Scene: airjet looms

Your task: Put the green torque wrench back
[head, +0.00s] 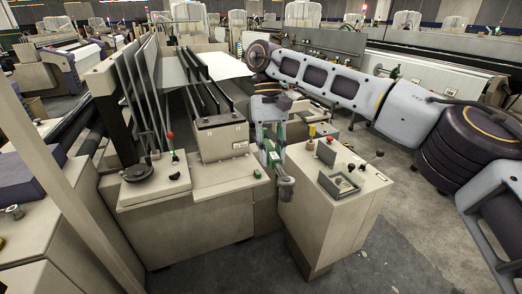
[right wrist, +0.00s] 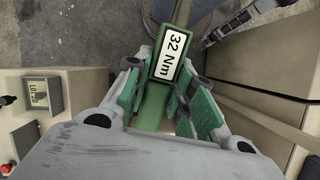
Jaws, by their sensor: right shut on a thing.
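My right gripper (head: 274,154) hangs fingers-down in the head view, in front of the gap between the loom's end and the beige control cabinet. In the right wrist view, the gripper (right wrist: 158,76) has its green-padded fingers on both sides of the green torque wrench (right wrist: 152,106). The wrench has a white label reading "32 Nm" on its green body. The gripper is shut on it. In the head view the wrench is small and partly hidden by the fingers, so its full outline is unclear. My left gripper is not in view.
The loom's end (head: 205,225) with dark upright bars is to the left. Grey floor is open at the front right.

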